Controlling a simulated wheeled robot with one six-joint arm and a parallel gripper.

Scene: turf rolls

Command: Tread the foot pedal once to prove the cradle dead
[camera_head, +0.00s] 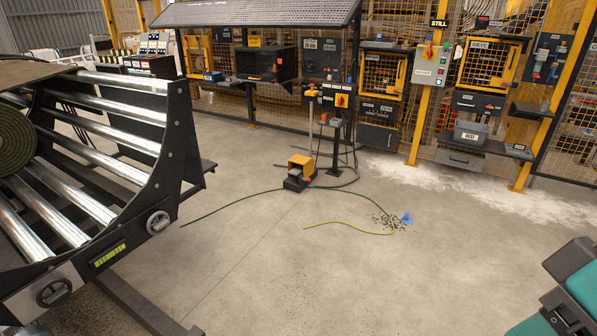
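The foot pedal (300,170) has a yellow hood on a dark base and stands on the concrete floor near the middle of the view. A thin upright post rises just behind it. The cradle (170,148) is at the left, with bright steel rollers in a black frame and dark knobs on its near side. A dark green roll (15,142) is on the cradle, cut off by the left edge. I cannot tell from one frame whether the rollers turn. My gripper is not in view, and nothing is seen touching the pedal.
A dark cable (235,204) runs along the floor between cradle and pedal. A yellow-green cable (345,224) lies loose near dark crumbs and a blue scrap (407,218). A control stand (337,100) is behind the pedal. The floor in front is mostly clear.

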